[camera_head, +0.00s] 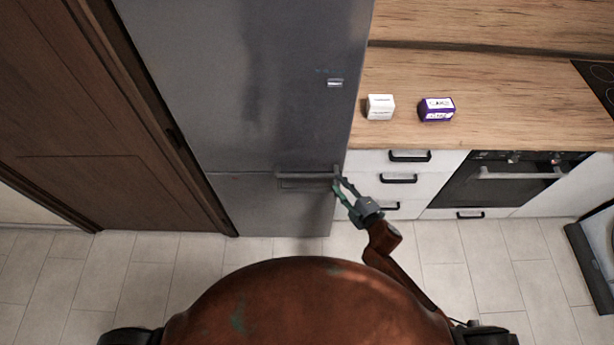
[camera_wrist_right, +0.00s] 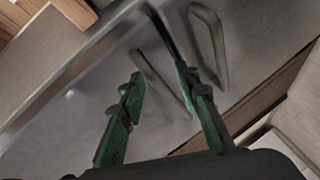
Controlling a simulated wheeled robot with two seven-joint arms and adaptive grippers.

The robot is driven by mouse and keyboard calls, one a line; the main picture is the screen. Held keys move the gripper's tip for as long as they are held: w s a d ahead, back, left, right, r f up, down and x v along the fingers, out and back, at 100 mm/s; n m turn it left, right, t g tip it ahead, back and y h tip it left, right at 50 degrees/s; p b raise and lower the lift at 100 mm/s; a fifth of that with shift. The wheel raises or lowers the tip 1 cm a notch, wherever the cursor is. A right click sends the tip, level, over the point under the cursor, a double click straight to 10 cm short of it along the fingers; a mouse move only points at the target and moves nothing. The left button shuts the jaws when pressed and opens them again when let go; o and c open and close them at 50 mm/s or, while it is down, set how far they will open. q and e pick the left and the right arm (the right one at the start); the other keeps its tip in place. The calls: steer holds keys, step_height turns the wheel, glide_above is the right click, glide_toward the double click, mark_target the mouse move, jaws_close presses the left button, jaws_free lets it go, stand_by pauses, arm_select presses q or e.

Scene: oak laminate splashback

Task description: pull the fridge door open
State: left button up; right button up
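The grey metal fridge (camera_head: 265,95) stands left of the counter, and its doors look shut. A seam divides the upper door from the lower door (camera_head: 270,210). Two bar handles sit close together at the seam near the right edge: the upper handle (camera_head: 300,175) and the lower handle (camera_head: 300,187). My right gripper (camera_head: 340,187) is at the right end of these handles. In the right wrist view, its green fingers (camera_wrist_right: 165,95) are apart, with one bar handle (camera_wrist_right: 158,80), seemingly the upper, between them. The other handle (camera_wrist_right: 208,45) lies outside. Contact is unclear. My left gripper is not in view.
A wooden counter (camera_head: 500,80) at right holds a white box (camera_head: 380,107) and a purple box (camera_head: 436,109). White drawers with black handles and an oven (camera_head: 500,182) are below. A brown door (camera_head: 100,150) stands left of the fridge. The tiled floor (camera_head: 270,248) before it is clear.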

mark_target(307, 176)
steer(key=w+a+n+y, duration=0.1)
steer(key=a+n, duration=0.1)
steer(key=a, duration=0.2)
steer(key=w+a+n+g+y, duration=0.1)
steer(key=a, duration=0.2)
steer(key=w+a+n+g+y, duration=0.1)
steer(key=w+a+n+y, duration=0.1)
steer(key=a, duration=0.2)
steer(key=shift+a+r+n, duration=0.15)
steer(key=shift+a+n, duration=0.15)
jaws_close()
stand_by(0.5)
